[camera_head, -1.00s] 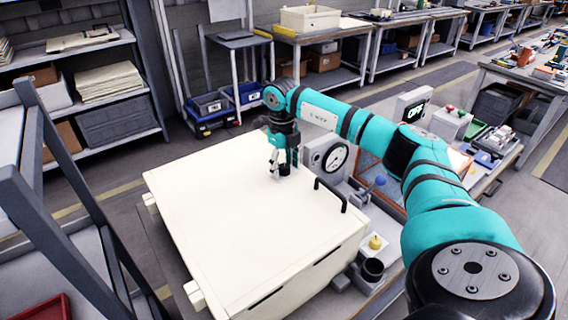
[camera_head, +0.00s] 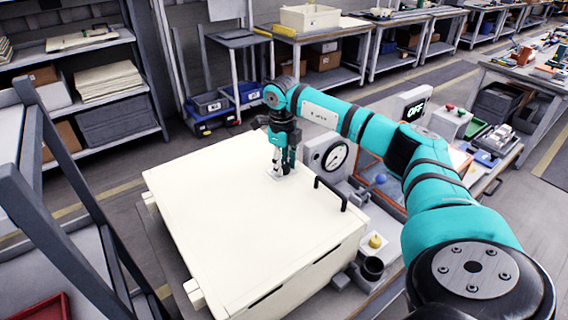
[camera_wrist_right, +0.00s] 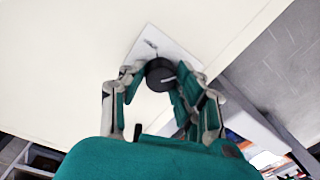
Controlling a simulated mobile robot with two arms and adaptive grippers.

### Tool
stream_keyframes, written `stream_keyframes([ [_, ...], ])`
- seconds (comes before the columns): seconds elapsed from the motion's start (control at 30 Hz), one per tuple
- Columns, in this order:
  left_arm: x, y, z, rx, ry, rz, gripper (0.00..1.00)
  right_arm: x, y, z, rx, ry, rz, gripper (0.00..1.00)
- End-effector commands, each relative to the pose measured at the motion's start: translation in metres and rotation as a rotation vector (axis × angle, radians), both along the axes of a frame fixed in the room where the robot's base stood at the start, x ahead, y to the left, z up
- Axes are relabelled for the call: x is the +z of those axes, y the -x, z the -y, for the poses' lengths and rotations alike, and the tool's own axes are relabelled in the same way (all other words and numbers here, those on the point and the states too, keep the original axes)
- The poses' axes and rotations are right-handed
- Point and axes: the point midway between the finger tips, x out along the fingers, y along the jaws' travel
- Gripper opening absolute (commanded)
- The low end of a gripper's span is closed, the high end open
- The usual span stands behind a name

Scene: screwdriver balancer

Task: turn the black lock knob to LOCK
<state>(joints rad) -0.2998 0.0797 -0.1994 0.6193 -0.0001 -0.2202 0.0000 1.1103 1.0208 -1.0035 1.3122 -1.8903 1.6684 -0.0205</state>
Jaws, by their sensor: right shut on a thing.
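The black lock knob (camera_wrist_right: 160,74) sits on a small pale plate (camera_wrist_right: 181,55) on top of the large cream box. A white line on the knob's top points to the right in the wrist view. A small dark mark shows on the plate beside the knob; I cannot read it. My right gripper (camera_wrist_right: 155,81) is shut on the knob, a finger on either side. In the head view my right gripper (camera_head: 282,172) points down at the far part of the box lid and its fingers hide the knob. My left gripper is not in view.
The cream box (camera_head: 235,210) has a black handle (camera_head: 331,193) on its right side. A round dial gauge (camera_head: 336,156), a display reading OFF (camera_head: 414,111) and a yellow knob (camera_head: 375,241) stand to its right. Much of the lid is clear.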

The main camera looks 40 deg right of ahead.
Motion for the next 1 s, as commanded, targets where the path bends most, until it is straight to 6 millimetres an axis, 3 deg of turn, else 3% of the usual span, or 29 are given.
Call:
stream_keyframes([
  [1.0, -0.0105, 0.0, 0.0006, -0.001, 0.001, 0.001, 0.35, 0.0013, 0.0, 0.0008, 0.945, 0.002, 0.006, 0.0],
])
